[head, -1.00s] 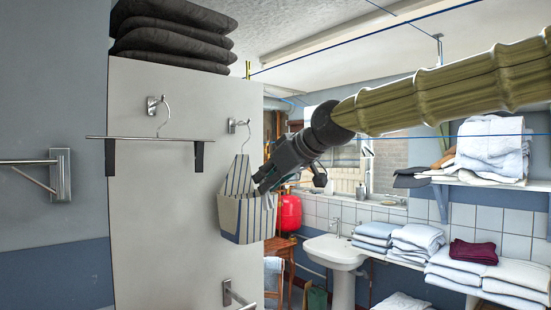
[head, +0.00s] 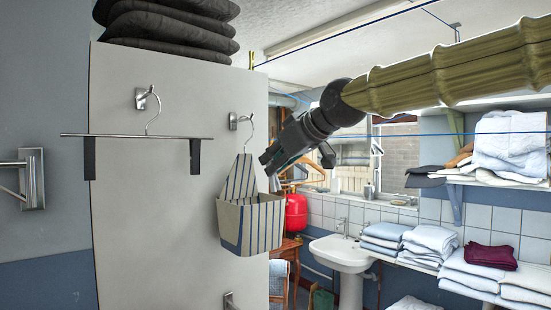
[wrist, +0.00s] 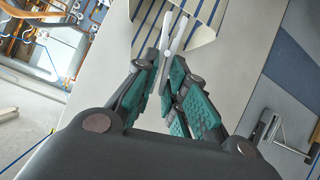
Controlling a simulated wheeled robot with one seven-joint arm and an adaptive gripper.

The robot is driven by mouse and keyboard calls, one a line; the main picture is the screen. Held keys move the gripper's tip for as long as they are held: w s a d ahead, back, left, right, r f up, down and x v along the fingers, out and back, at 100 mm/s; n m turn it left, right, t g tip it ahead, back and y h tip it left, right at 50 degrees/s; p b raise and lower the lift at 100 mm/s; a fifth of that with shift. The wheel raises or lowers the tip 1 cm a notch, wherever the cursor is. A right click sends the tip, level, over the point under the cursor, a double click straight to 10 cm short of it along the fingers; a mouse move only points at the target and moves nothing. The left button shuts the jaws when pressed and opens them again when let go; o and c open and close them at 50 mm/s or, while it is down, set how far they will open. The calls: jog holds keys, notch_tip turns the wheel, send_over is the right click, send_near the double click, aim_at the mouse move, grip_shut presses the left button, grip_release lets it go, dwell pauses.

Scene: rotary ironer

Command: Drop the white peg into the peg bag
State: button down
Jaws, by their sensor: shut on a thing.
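The peg bag (head: 250,224) is cream with dark stripes. It hangs from a hanger on a hook on the pale panel, with its top open. My gripper (head: 268,168) is just above and to the right of the bag's opening, angled down to the left. In the wrist view my gripper (wrist: 168,72) is shut on the white peg (wrist: 165,36), whose pale prongs point away from the fingers. Behind the prongs, the striped bag (wrist: 204,14) shows at the top. The peg is too small to make out in the head view.
An empty hanger bar (head: 140,137) with dark clips hangs left of the bag. Dark folded cushions (head: 170,25) lie on top of the panel (head: 150,220). A sink (head: 340,252) and folded towels (head: 430,240) stand behind to the right.

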jog(key=w, duration=0.1)
jog(key=w+f, duration=0.1)
jog(key=w+a, duration=0.1)
jog(key=w, duration=0.1)
jog(key=shift+a+f, duration=0.1)
jog(key=shift+f, duration=0.15)
jog(key=shift+a+r, duration=0.1)
jog(key=shift+a, duration=0.15)
jog(key=w+a, duration=0.1)
jog(key=w+a+f+p, duration=0.1)
jog(key=a, duration=0.1)
jog(key=shift+w, duration=0.35)
jog(key=shift+w+f, duration=0.15)
